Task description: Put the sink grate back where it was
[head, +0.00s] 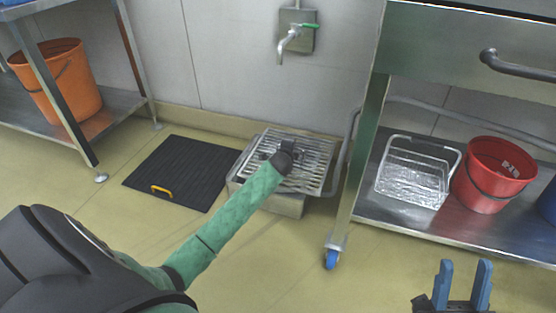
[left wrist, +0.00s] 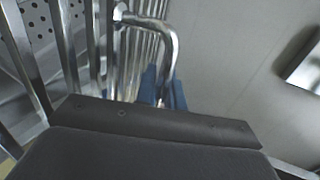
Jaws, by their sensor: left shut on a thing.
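The sink grate (head: 311,172), a panel of parallel metal bars, lies over the low metal floor sink (head: 285,204) below the wall tap. It looks shifted right, with part of the sink's left rim showing. My left gripper (head: 288,147) is over the grate, its fingers mostly hidden by the wrist in the head view. In the left wrist view its blue fingers (left wrist: 164,88) are shut at a bent metal handle on the grate (left wrist: 125,60). Whether the grate rests fully on the sink cannot be told. My right gripper (head: 461,285) is open and empty at lower right.
A black ribbed mat (head: 182,170) with a yellow handle lies left of the sink. A wheeled steel table (head: 345,190) stands close on the right, with a wire basket (head: 412,172) and red bucket (head: 493,175) on its shelf. The tap (head: 288,40) is above. Front floor is clear.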

